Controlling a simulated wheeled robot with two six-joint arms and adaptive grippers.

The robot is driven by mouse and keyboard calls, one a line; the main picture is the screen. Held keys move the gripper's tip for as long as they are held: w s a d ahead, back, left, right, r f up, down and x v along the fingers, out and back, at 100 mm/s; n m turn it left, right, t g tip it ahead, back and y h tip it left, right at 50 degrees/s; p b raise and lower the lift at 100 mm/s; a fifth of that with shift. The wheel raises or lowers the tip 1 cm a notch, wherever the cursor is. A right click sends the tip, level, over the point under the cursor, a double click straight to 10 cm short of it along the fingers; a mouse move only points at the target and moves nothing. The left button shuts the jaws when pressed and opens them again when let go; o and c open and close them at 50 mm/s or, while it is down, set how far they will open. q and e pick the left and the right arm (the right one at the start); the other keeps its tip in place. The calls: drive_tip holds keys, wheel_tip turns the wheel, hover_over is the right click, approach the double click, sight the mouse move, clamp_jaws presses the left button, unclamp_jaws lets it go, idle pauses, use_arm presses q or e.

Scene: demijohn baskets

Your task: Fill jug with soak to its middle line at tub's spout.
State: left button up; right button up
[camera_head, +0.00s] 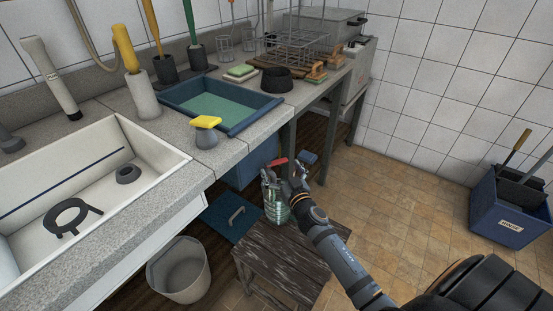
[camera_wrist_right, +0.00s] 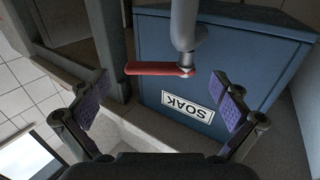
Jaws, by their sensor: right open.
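The blue soak tub (camera_head: 250,168) stands under the counter; in the wrist view its front wall (camera_wrist_right: 230,65) carries an upside-down SOAK label (camera_wrist_right: 188,106). Its grey spout (camera_wrist_right: 184,25) has a red lever (camera_wrist_right: 158,68), which also shows in the head view (camera_head: 278,162). My right gripper (camera_head: 285,176) is at the lever, open; in the wrist view its purple-padded fingers (camera_wrist_right: 165,100) are spread either side of the lever. A greenish clear jug (camera_head: 277,209) shows just below the gripper, partly hidden by it. Its line and liquid level cannot be made out. My left gripper is not in view.
A dark wooden stool (camera_head: 285,252) stands below. A grey bucket (camera_head: 180,270) and a blue panel with a handle (camera_head: 229,214) are on its left. The counter holds a sink (camera_head: 165,158) and a blue tray (camera_head: 245,127). Floor on the right is clear up to a blue crate (camera_head: 507,215).

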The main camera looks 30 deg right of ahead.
sight(277, 161)
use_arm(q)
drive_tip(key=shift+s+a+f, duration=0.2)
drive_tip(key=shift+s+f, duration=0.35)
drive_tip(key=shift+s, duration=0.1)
use_arm(e)
drive_tip(key=shift+w+d, duration=0.1)
drive_tip(key=shift+w, duration=1.5)
